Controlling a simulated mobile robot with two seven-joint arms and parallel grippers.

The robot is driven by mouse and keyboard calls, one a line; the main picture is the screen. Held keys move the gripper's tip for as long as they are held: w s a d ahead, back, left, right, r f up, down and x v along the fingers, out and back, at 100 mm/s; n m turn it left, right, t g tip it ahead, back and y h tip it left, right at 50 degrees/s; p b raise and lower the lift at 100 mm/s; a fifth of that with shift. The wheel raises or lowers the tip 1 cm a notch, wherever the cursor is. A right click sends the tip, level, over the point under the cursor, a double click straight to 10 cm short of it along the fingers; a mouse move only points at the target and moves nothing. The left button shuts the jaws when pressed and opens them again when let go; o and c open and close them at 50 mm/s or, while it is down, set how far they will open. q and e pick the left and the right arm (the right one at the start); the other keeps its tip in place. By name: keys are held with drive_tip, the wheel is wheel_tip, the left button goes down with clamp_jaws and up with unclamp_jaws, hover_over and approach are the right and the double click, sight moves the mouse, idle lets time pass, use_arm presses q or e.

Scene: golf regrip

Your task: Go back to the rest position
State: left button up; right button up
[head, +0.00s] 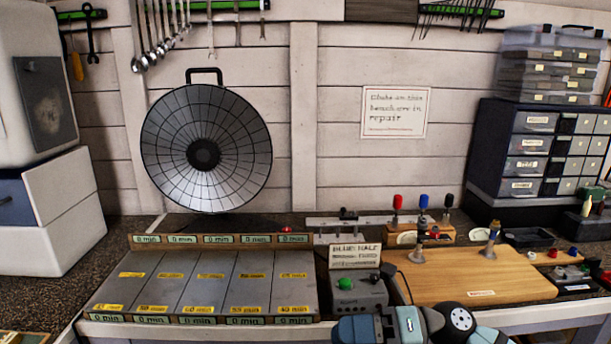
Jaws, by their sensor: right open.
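My right gripper (408,325) and parts of my right arm show at the bottom edge, low in front of the bench and right of centre. Its fingertips cannot be made out clearly, and nothing is seen held in it. It is in front of the grey control box (358,294) and the wooden board (480,275), apart from the tools on them as far as I can tell. My left gripper is not in view.
A grey lane tray (215,283) with yellow labels lies left of centre. A round dark reflector lamp (206,150) stands behind it. Clamps with coloured handles stand by the board. Drawer cabinets (545,150) are at the right, a white machine (45,190) at the left.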

drive_tip(key=d+f+m+t+h, duration=0.45)
drive_tip(key=f+m+t, duration=0.45)
drive_tip(key=m, duration=0.7)
drive_tip(key=d+f+m+t+h, duration=0.4)
drive_tip(key=f+m+t, duration=0.45)
drive_tip(key=m, duration=0.75)
drive_tip(key=s+d+f+m+g+h, duration=0.2)
drive_tip(key=s+f+m+g+h, duration=0.15)
drive_tip(key=s+f, duration=0.4)
drive_tip(key=s+d+f+m+g+h, duration=0.25)
drive_tip(key=s+f+m, duration=0.3)
drive_tip(key=f, duration=0.35)
wheel_tip(320, 180, up, 11)
drive_tip(key=s+p, duration=0.2)
drive_tip(key=p, duration=1.2)
drive_tip(key=shift+s+d+r+n+t+h, duration=0.15)
drive_tip(key=shift+r+n+t+h, duration=0.05)
drive_tip(key=shift+n+t+h, duration=0.15)
drive_tip(key=shift+c, duration=0.9)
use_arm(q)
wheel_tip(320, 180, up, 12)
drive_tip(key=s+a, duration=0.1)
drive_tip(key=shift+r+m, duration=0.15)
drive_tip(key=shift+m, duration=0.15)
